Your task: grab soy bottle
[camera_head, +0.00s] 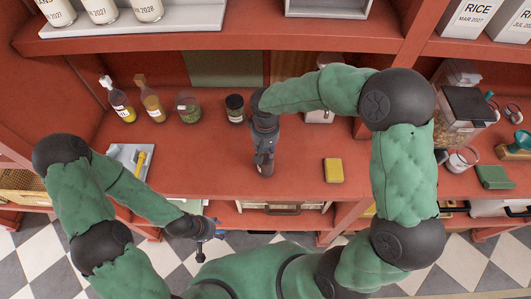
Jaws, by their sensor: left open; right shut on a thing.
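A small dark brown bottle (264,164), which looks like the soy bottle, is at the middle of the red counter (210,165). My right gripper (265,147) comes down from above and is shut on its upper part. The gripper hides the bottle's top, and I cannot tell whether its base touches the counter. My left gripper (208,232) is open and empty, low in front of the counter's front edge, well apart from the bottle.
A yellow-green bottle (122,106), an amber bottle (152,104), a green jar (188,108) and a dark jar (235,109) stand at the back left. A yellow sponge (333,170) lies to the right. An upper shelf (240,40) with canisters overhangs the back.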

